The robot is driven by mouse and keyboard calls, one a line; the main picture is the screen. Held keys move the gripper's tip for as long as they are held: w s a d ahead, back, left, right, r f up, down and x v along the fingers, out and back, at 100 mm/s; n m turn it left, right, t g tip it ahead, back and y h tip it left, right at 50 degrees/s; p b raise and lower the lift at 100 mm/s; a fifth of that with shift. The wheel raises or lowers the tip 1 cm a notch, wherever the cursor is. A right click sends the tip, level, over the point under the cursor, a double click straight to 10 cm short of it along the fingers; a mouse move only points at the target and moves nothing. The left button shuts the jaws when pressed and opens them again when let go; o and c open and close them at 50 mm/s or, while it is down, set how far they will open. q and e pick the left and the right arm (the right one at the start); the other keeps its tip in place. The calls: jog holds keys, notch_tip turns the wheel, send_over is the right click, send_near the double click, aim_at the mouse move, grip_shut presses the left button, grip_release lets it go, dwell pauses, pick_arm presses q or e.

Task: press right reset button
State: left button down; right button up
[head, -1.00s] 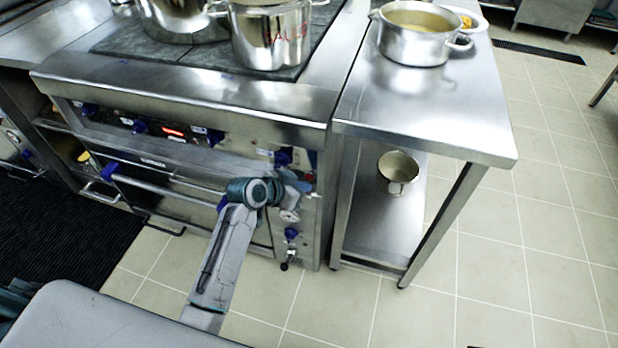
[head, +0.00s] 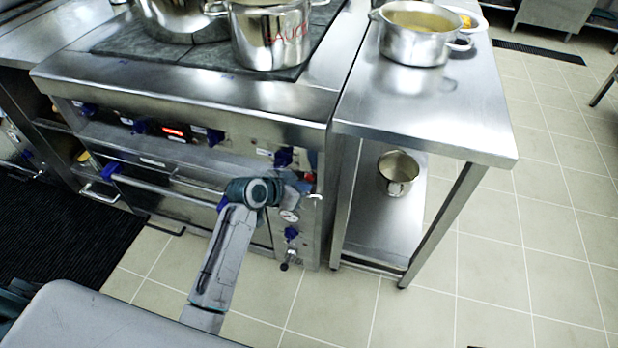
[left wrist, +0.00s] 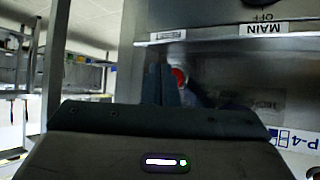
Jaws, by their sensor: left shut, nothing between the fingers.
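A round red button (left wrist: 180,76) shows in the left wrist view on the steel front of the range, just beside my fingertips. A "MAIN OFF" label shows upside down near it. My left gripper (left wrist: 164,84) is shut and empty, its dark fingers pointing at the panel by the button. I cannot tell whether the fingertips touch it. In the head view my left gripper (head: 305,187) is at the right end of the range front, partly hidden by its own wrist. My right gripper is not in view.
The range (head: 190,90) carries large steel pots, one a tall pot (head: 268,38). Blue knobs and an oven handle line its front. A steel side table (head: 430,115) stands to the right with a pot (head: 415,45) on top and a smaller pot (head: 398,166) on its shelf.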

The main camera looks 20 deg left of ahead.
pick_arm(q)
jog(key=shift+w, duration=0.1)
jog(key=shift+w, duration=0.3)
jog(key=shift+w, duration=0.25)
dwell(0.7)
jog(key=shift+w+r, duration=0.3)
dwell(0.8)
jog(key=shift+p, duration=0.3)
jog(key=shift+s+d+f+p, duration=0.15)
jog(key=shift+s+f+p, duration=0.25)
jog(key=shift+s, duration=0.35)
